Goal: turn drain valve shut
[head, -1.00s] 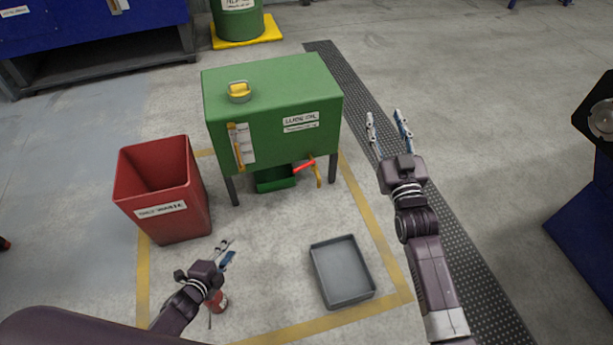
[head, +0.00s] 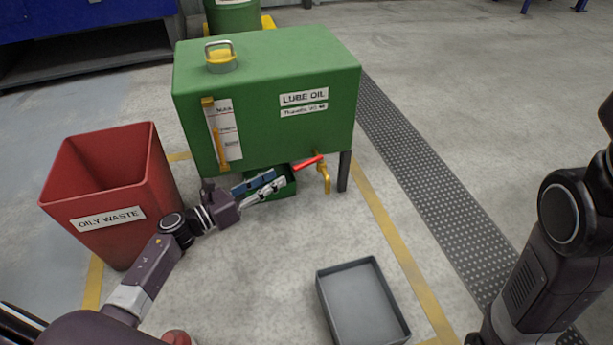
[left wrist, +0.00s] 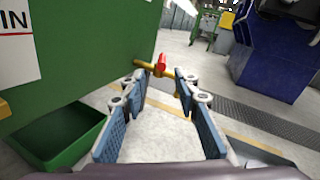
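The drain valve is a brass tap (head: 325,178) with a red lever handle (head: 306,162), low on the front of the green lube oil tank (head: 250,105). The lever sticks out sideways, to the left of the tap in the head view. My left gripper (head: 281,178) is open and empty, just left of the lever, with its fingers pointing towards it. In the left wrist view the red lever (left wrist: 160,63) shows end-on beyond and between the parted fingertips (left wrist: 160,80), apart from them. My right gripper is out of view; only part of my right arm shows.
A red oily waste bin (head: 110,190) stands left of my left arm. A green tray (left wrist: 62,140) lies under the tank, close to the left finger. A grey tray (head: 362,302) is on the floor in front. Floor right of the tap is clear.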

